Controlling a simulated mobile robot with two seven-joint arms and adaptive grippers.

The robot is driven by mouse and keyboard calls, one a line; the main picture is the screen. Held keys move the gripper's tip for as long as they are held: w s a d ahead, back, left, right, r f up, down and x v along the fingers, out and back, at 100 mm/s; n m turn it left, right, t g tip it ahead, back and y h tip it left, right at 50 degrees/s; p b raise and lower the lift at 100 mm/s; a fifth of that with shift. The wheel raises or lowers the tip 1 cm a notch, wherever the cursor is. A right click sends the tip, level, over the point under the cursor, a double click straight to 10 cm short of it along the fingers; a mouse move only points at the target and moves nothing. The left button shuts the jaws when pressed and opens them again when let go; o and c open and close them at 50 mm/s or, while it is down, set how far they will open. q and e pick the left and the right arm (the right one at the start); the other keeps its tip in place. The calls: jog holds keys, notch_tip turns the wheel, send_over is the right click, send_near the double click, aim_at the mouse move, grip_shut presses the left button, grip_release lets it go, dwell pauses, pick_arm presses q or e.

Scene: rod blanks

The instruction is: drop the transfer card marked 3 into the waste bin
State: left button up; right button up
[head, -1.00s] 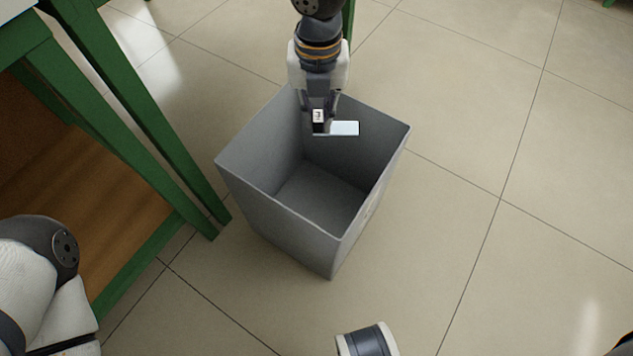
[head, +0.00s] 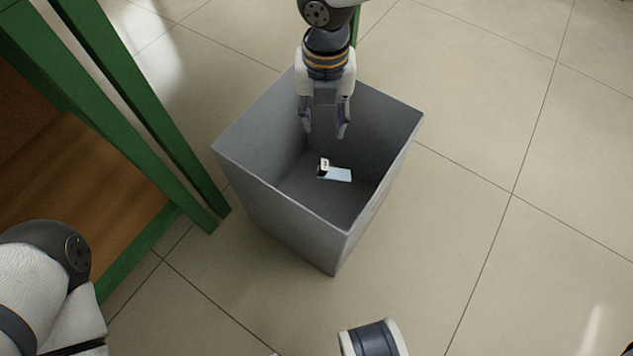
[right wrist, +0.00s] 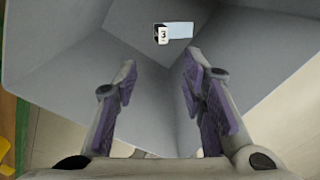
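The transfer card marked 3 (head: 338,174) is a pale blue card with a black-and-white end tag. It is inside the grey waste bin (head: 290,214), below my right gripper, at or near the bin's floor. In the right wrist view the card (right wrist: 179,30) shows beyond the fingertips, its tag reading 3, apart from the fingers. My right gripper (head: 323,134) is open and empty over the bin's opening, pointing down; its spread fingers (right wrist: 160,72) show in the right wrist view. My left gripper is not in view; only part of my left arm shows at lower left.
A green-framed table (head: 130,100) with a wooden lower shelf (head: 90,190) stands left of the bin, one leg close to it. The tiled floor (head: 510,250) to the right is clear.

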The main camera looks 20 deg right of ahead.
notch_tip(320, 180, up, 12)
dwell(0.5)
